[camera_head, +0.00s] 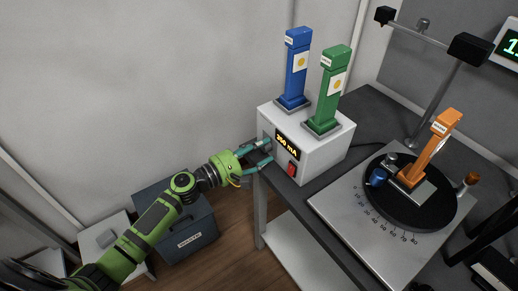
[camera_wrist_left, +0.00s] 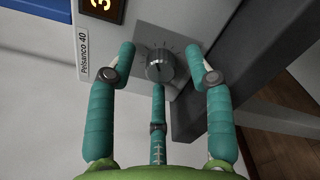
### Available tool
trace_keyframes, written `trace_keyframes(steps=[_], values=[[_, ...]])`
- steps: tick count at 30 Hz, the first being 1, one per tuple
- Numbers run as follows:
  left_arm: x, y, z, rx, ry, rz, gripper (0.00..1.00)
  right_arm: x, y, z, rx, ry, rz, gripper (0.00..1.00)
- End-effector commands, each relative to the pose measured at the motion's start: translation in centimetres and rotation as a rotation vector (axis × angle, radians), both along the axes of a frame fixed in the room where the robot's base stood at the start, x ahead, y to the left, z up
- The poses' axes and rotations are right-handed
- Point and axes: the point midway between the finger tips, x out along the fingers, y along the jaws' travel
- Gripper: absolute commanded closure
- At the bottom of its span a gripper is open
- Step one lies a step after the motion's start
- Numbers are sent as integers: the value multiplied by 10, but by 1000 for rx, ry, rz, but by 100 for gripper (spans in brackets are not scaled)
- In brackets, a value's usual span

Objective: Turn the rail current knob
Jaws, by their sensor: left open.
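The knob (camera_wrist_left: 160,66) is a round grey dial with tick marks around it on the front of a white box, in the left wrist view. The white box (camera_head: 313,160) stands on the table in the head view, with a lit display (camera_head: 287,144) and a red switch (camera_head: 292,169). My left gripper (camera_head: 268,152) is open at the box's front face. In the wrist view its teal fingers (camera_wrist_left: 160,62) spread to both sides of the knob, with a third finger below. I cannot tell whether any finger touches it. In the head view the gripper hides most of the knob. My right gripper is not in view.
A blue module (camera_head: 296,68) and a green module (camera_head: 331,90) stand on the box. A black turntable (camera_head: 445,205) with an orange module (camera_head: 433,146) lies to the right. A grey waste bin (camera_head: 187,233) stands below my left arm.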

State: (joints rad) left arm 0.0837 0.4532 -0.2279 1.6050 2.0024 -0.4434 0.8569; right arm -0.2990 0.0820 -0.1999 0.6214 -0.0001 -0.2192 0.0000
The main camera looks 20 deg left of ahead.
Motion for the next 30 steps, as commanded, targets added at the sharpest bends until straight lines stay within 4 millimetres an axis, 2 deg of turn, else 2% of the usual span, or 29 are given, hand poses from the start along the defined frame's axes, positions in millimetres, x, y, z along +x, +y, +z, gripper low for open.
trace_keyframes(steps=[2,3,5,6,7,19,30], values=[[0,0,0,0,0,0,48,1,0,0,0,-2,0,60],[0,0,0,0,0,0,56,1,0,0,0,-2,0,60],[0,0,0,1,-1,0,80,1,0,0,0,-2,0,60],[0,0,0,1,-1,0,96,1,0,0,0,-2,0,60],[0,0,0,1,-1,0,100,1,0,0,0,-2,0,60],[0,-1,-1,33,-28,-2,100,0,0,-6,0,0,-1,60],[-1,-1,-3,223,-181,-2,100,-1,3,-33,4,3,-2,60]])
